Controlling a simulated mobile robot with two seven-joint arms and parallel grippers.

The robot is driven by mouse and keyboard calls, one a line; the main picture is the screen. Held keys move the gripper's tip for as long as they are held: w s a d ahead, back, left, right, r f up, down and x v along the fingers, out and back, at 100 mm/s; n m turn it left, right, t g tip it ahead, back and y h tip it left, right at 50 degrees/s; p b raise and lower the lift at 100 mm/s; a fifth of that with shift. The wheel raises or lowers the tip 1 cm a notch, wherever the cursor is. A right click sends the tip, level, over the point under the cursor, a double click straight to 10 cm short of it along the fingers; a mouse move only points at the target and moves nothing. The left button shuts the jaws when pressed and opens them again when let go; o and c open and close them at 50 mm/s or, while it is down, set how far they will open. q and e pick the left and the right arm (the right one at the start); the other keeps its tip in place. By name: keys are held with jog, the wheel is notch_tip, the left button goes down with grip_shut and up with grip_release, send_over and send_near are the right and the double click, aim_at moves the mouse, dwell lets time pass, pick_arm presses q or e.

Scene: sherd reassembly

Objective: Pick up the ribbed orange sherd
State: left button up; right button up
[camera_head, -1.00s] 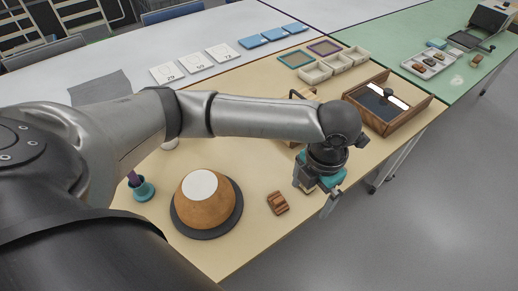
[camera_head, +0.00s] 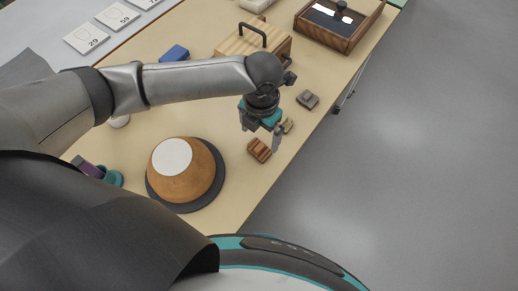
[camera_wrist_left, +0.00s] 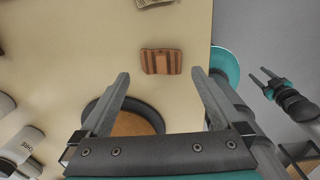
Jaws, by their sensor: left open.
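The ribbed orange sherd (camera_head: 259,149) lies on the tan table near its right edge, with dark bands across it. It also shows in the left wrist view (camera_wrist_left: 161,61), ahead between the fingertips. My left gripper (camera_head: 260,138) is open and empty, above the table and close to the sherd. In the left wrist view its two fingers (camera_wrist_left: 161,73) are spread wide on either side of the sherd's line. My right gripper (camera_wrist_left: 262,77) shows small at the right of the left wrist view, over the floor, its fingers apart and empty.
A grey sherd (camera_head: 308,99) and a beige piece (camera_head: 287,125) lie beyond the orange sherd. An orange dome with a white top (camera_head: 186,172) stands on a dark disc (camera_head: 206,203) to the left. A wooden box with a handle (camera_head: 234,43) is behind. Table edge lies close right.

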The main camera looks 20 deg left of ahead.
aim_at(259, 147)
pick_arm(q)
jog(key=shift+s+f+b, duration=0.15)
jog(key=shift+f+b, duration=0.7)
jog(key=shift+f, duration=1.95)
pick_arm(e)
jog(key=shift+w+a+f, duration=0.3)
jog(key=shift+a+f, duration=0.25)
jog(key=shift+f, duration=0.3)
pick_arm(q)
jog(key=shift+c, duration=0.2)
jog(key=shift+r, duration=0.1)
jog(key=c, duration=1.2)
pick_arm(e)
jog(key=shift+d, duration=0.25)
pick_arm(q)
jog(key=shift+o, duration=0.2)
